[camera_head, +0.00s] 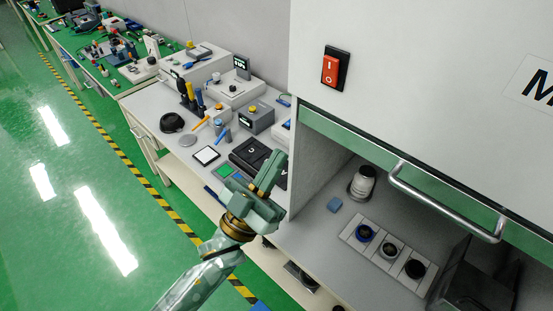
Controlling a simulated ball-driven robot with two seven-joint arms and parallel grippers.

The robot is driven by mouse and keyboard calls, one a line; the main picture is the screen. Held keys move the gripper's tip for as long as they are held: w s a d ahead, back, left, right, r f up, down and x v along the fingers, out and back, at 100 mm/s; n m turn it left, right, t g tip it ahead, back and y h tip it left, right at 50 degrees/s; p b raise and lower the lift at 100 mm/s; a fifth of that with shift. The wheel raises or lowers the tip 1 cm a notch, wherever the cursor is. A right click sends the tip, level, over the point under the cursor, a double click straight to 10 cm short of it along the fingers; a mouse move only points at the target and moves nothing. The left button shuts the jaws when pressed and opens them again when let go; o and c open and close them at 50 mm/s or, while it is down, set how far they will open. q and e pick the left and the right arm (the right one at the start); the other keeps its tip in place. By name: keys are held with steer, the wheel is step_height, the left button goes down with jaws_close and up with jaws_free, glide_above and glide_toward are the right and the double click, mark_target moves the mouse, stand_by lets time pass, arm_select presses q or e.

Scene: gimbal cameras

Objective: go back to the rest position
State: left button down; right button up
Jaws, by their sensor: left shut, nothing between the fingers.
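My left gripper (269,175) comes in from the bottom of the picture on my left arm and points up and to the right. Its fingers are shut and nothing shows between them. It hangs in front of the workbench (150,103), left of the open cabinet's side wall, and seems apart from both, though depth is hard to judge. My right gripper does not show.
The white cabinet (430,70) has a red switch (331,72) and a metal handle (445,203) on its raised door. Tools crowd the workbench. Green floor (60,230) is clear at left.

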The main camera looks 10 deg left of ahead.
arm_select(q)
steer(key=shift+s, duration=0.15)
